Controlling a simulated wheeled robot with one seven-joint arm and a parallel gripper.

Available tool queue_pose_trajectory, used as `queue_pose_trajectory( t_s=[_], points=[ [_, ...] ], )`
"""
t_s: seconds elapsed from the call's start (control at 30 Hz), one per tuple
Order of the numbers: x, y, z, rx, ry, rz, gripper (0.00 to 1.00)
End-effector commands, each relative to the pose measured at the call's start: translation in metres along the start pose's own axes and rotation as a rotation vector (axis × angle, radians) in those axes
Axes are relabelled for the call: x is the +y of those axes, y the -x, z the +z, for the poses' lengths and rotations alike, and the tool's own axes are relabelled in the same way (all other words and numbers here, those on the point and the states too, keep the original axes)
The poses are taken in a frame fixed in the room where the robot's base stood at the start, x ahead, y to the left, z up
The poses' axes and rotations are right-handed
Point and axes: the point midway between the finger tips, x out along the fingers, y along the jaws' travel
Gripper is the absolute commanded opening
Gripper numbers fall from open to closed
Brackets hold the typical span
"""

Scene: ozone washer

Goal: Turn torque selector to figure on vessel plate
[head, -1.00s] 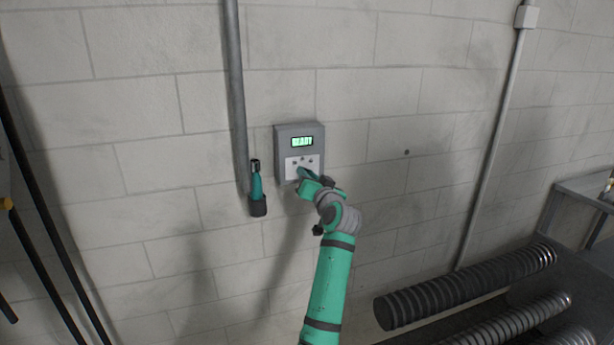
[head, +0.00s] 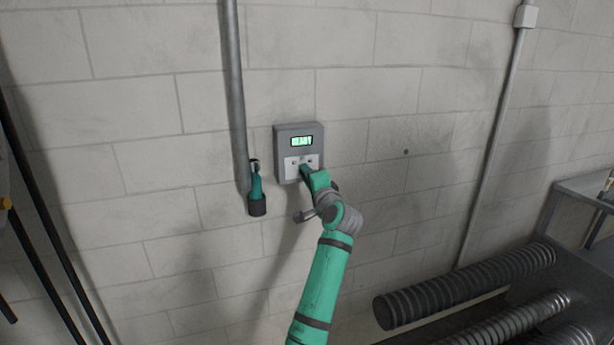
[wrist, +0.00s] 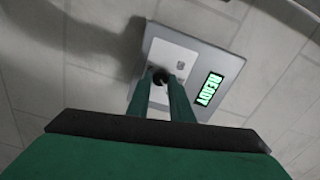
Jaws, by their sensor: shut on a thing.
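A grey control box (head: 282,172) is fixed to the block wall, with a lit green display (head: 302,141) above a white panel (head: 289,170). In the wrist view the display (wrist: 208,90) reads READY, and the box looks tilted. A small dark round knob (wrist: 159,74) sits on the white panel, between my fingertips. My gripper (head: 305,170) is at the lower part of the panel; in the wrist view its two green fingers (wrist: 161,82) are closed on the knob. The knob's pointer and the panel's markings are too small or hidden to read. I see no vessel plate.
A teal and black tool (head: 256,188) hangs in a dark holder left of the box, close to a vertical grey pipe (head: 235,100). Ribbed grey hoses (head: 465,285) lie at the lower right.

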Motion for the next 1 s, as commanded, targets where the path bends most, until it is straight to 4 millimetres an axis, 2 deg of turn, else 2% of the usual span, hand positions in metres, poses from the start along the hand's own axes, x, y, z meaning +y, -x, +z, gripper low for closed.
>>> queue_pose_trajectory(
  t_s=[0.4, 0.93, 0.97, 1.0],
  points=[
    [0.0022, 0.0006, -0.0014, 0.002, -0.176, 0.003, 0.0],
    [0.0025, 0.0006, -0.0016, 0.002, -0.198, 0.003, 0.0],
    [0.0025, 0.0006, -0.0016, 0.002, -0.198, 0.003, 0.24],
    [0.0025, 0.0006, -0.0016, 0.002, -0.197, 0.003, 0.34]
  ],
)
